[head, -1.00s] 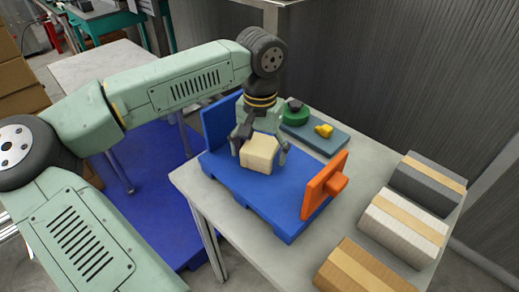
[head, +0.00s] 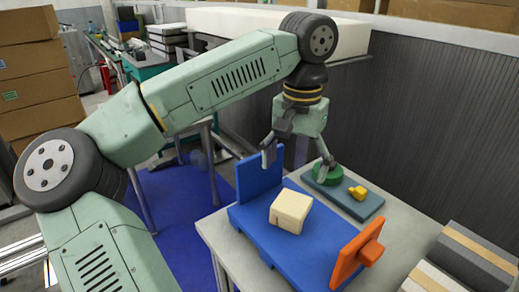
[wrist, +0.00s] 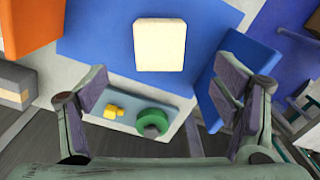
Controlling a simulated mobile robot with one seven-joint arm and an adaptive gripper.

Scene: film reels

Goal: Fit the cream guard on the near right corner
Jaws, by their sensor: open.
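A blue upright panel (head: 252,180) stands at the base's far left end. An orange upright plate with a knob (head: 355,260) stands at the right end. My gripper (head: 298,163) is open and empty, raised above and behind the block, apart from it. Its right finger overlaps the green disc in the head view. I cannot tell which base corner is the near right one.
A teal tray (head: 367,209) behind the base holds a green disc with a dark knob (wrist: 153,125) and a yellow piece (head: 358,192). Grey and white banded boxes (head: 470,262) stand at the lower right. A ribbed wall (head: 400,125) rises behind the table.

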